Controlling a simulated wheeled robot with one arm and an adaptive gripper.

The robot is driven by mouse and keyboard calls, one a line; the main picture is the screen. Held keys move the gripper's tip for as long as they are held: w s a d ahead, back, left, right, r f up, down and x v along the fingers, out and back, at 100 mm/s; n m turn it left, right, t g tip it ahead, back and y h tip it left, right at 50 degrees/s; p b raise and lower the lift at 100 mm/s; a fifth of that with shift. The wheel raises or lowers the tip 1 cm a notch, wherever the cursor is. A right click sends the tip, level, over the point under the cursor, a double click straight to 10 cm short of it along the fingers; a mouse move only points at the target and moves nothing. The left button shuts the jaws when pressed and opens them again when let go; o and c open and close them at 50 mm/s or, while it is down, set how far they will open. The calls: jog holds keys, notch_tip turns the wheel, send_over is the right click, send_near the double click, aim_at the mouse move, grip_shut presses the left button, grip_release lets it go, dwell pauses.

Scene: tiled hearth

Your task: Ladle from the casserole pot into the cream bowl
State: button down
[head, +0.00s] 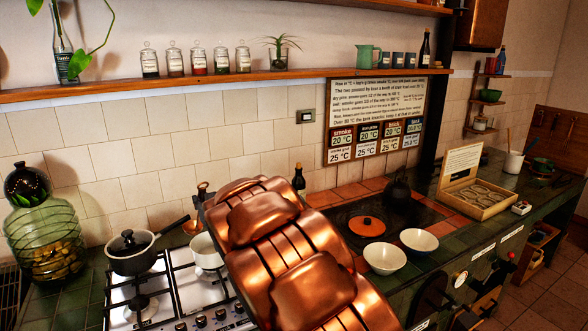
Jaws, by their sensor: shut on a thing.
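My copper-coloured arm (290,245) fills the middle of the head view, and the jaws of my gripper are hidden behind it. A pale pot (203,251) stands on the hob, its right side covered by my arm; I cannot tell if it is the casserole pot. A small copper piece (192,227), possibly part of a ladle, shows just above that pot.
A lidded saucepan (131,252) stands on the left of the hob (150,300). A green glass jar (45,240) is at far left. A dark kettle (398,195) and an open box (476,185) are behind the bowls. A shelf (280,75) runs above.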

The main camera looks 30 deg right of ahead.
jog(key=s+d+r, duration=0.2)
jog(key=s+d, duration=0.1)
jog(key=d, duration=0.6)
jog(key=s+d+r+m+g+h+p, duration=0.1)
jog(key=s+d+r, duration=0.1)
jog(key=d, duration=0.8)
jog(key=s+d+r+h, duration=0.1)
jog(key=s+d, duration=0.3)
jog(key=d, duration=0.5)
jog(key=shift+d+r+m+g, duration=0.3)
jog(key=shift+d+r+g, duration=0.1)
jog(key=shift+r, duration=0.35)
notch_tip(320, 180, down, 14)
jog(key=w+b, duration=0.1)
jog(key=b, duration=0.5)
jog(key=shift+f+g, duration=0.25)
jog(key=shift+g, duration=0.05)
jog(key=shift+f, duration=0.2)
